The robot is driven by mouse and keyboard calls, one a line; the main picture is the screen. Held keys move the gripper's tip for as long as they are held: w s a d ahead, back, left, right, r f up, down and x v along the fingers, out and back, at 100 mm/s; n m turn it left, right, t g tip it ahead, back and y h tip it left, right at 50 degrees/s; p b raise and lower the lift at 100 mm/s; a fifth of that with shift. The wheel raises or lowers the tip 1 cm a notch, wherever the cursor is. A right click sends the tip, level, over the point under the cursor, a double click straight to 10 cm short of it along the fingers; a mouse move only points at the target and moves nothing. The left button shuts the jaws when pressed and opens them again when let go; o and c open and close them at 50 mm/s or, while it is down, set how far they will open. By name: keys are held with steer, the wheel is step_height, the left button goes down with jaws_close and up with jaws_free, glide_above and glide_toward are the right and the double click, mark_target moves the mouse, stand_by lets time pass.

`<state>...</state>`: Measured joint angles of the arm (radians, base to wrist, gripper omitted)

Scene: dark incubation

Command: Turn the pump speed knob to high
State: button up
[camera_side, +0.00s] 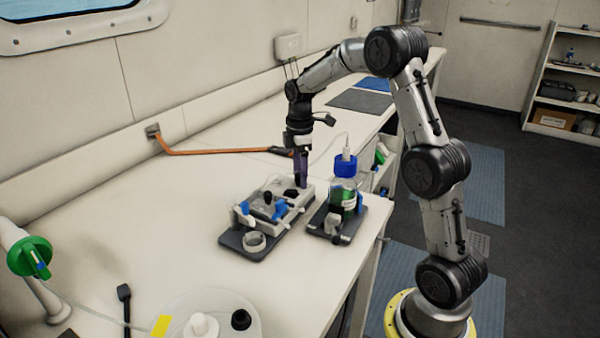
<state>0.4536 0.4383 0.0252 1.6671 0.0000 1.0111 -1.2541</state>
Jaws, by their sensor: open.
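The pump unit (298,214) is a pale box with blue and black fittings, standing on a dark base plate near the middle of the bench. A black knob (290,193) shows on its far right end, small and partly hidden. My gripper (301,180) points down at that end of the pump, its purple fingers close beside the knob. The fingers are open. I cannot tell whether they touch the knob or the box, and the knob's setting is too small to read.
A blue-capped bottle (344,190) with green contents stands on a dark plate (357,224) just right of the pump. A tube rises from its cap. An orange strap (210,151) lies behind. A clear round vessel (240,304) sits at the front.

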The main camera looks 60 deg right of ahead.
jaws_close()
steer(key=shift+m, duration=0.3)
steer(key=m, duration=1.1)
steer(key=shift+r+m, duration=0.1)
steer(key=shift+m, duration=0.2)
steer(key=m, duration=1.1)
steer(key=shift+m, duration=0.4)
